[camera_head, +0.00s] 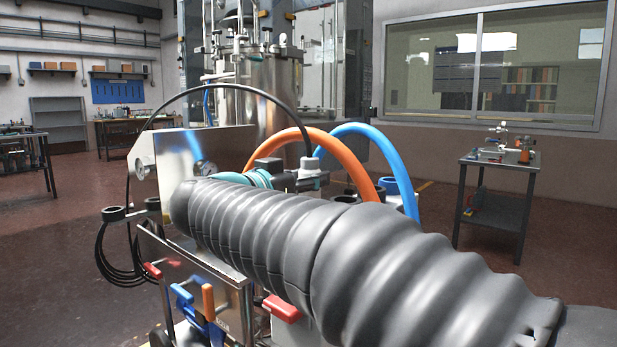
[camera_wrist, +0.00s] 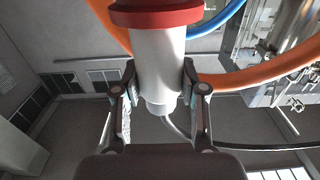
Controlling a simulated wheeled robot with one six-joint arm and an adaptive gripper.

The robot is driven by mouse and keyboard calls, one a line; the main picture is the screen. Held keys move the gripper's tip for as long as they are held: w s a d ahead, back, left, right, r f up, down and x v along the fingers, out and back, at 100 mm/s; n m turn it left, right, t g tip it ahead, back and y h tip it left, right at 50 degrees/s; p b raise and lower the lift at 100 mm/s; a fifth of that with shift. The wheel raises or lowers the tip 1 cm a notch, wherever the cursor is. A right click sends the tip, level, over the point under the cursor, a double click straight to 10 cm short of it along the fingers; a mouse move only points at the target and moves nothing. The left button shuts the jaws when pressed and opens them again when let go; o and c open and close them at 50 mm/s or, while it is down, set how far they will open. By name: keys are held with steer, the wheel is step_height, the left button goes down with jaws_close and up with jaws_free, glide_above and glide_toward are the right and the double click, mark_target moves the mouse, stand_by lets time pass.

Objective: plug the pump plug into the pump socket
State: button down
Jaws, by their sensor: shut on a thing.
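My gripper (camera_wrist: 159,82) is shut on a pale grey cylindrical plug (camera_wrist: 158,48), with one finger on each side of its body. A wide red collar (camera_wrist: 157,14) sits at the upper end of the plug in the wrist view, and a thin cable leaves its lower end. In the head view the plug (camera_head: 308,167) shows as a small grey piece with a black cable arching from its top. My sleeved arm hides part of my gripper there. I cannot pick out the pump socket; what lies beyond the red collar is out of frame.
An orange hose (camera_head: 337,157) and a blue hose (camera_head: 393,160) arch close behind the plug. A steel panel with a gauge (camera_head: 205,169) stands to the left, with a coiled black cable (camera_head: 117,262) beside it. A small side table (camera_head: 500,165) stands right.

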steer(key=shift+f, duration=0.1)
steer(key=c, duration=0.6)
jaws_free()
steer(key=shift+o, duration=0.2)
